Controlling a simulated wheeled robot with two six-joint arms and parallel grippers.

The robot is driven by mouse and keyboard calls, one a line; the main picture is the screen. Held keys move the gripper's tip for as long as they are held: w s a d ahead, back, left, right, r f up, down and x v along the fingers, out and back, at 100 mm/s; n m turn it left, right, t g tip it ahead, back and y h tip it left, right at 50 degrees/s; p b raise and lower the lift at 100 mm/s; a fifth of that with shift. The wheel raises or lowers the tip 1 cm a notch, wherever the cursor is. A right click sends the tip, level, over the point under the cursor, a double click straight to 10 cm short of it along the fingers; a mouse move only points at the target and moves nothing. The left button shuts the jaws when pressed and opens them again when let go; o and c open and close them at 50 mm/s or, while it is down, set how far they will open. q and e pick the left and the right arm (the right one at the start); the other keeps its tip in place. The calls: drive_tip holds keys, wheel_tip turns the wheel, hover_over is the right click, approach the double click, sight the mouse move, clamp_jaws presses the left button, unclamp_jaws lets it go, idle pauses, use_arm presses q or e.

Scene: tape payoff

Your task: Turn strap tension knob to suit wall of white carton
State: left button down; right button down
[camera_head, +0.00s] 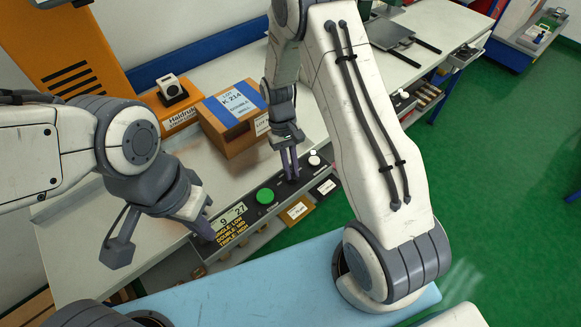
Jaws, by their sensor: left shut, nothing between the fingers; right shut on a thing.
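The control panel (240,215) runs along the bench's front edge. It has a display reading 9 and 27, a legend "SINGLE LOW, DOUBLE MID, TRIPLE HIGH", and a round green button (265,196). My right gripper (292,178) points down at the panel, right of the button, shut on what looks like the tension knob, mostly hidden by the fingers. The carton (226,132) looks brown, not white, with a blue band and a label reading "LOT K 214 DOUBLE WALL". My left gripper (206,232) is shut and empty near the panel's left end.
A white knob (314,161) stands on the panel right of my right gripper. An orange machine (70,50) and an orange box with a small white device (172,90) stand behind. The white bench top (150,255) is clear at left. The floor (500,190) is green.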

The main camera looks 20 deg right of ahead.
drive_tip(key=shift+m, duration=0.5)
drive_tip(key=c, duration=0.9)
unclamp_jaws()
drive_tip(key=shift+r, duration=0.1)
drive_tip(key=b+v, duration=0.1)
drive_tip(key=v, duration=0.9)
drive_tip(key=shift+d, duration=0.25)
drive_tip(key=shift+a+r, duration=0.1)
drive_tip(key=shift+r, duration=0.1)
